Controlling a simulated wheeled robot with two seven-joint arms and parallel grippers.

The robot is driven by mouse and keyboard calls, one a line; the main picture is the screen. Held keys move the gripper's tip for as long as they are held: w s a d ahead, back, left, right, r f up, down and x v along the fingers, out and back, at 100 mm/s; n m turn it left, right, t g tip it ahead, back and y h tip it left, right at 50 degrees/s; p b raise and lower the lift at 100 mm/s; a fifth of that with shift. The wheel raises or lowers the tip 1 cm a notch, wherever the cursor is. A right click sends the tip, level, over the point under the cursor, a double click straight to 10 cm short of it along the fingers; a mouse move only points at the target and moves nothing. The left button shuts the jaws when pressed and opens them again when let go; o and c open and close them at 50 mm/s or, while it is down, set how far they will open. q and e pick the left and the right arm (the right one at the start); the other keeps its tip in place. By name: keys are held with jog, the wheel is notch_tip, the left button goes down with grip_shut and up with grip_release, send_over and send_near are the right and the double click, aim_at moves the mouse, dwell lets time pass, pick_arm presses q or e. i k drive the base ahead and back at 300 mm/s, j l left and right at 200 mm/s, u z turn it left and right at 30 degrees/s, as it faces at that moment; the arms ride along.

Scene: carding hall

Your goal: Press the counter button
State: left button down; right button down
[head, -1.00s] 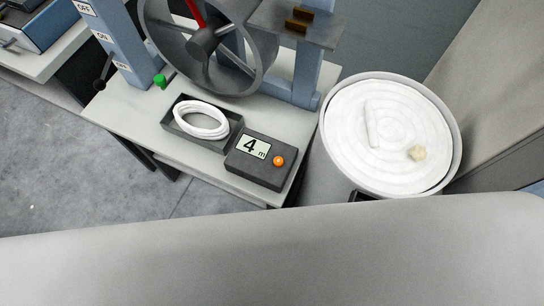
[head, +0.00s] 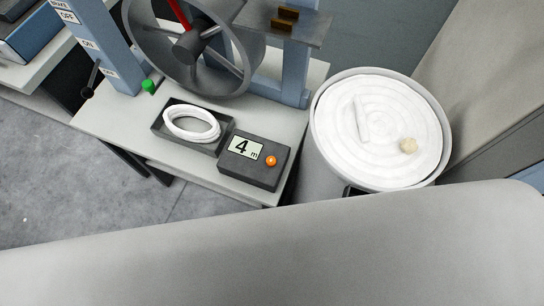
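The counter (head: 252,172) is a dark grey box near the front right corner of the light-coloured table (head: 108,122). Its display (head: 245,147) reads "4 m". An orange round button (head: 271,160) sits on its top, right of the display. Nothing covers the button. Neither of my grippers shows in the head view, so I cannot see whether they are open or shut.
A dark tray (head: 166,133) holding a coil of white sliver (head: 192,124) lies left of the counter. A large wheel (head: 239,60) and a green knob (head: 148,86) are behind. A round can (head: 315,125) of coiled white sliver stands to the right. A large grey surface (head: 270,245) fills the bottom.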

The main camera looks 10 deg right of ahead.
aim_at(271, 161)
jog(key=j+z, duration=0.2)
jog(key=z, duration=0.25)
jog(key=j+z, duration=0.2)
jog(key=z, duration=0.2)
jog(key=j+z, duration=0.25)
jog(key=z, duration=0.2)
jog(key=k+j+z, duration=0.1)
jog(key=j, duration=0.3)
jog(key=k+j+z, duration=0.1)
jog(key=j, duration=0.3)
jog(key=k+j, duration=0.15)
jog(key=j, duration=0.25)
jog(key=k+j+z, duration=0.15)
jog(key=j, duration=0.2)
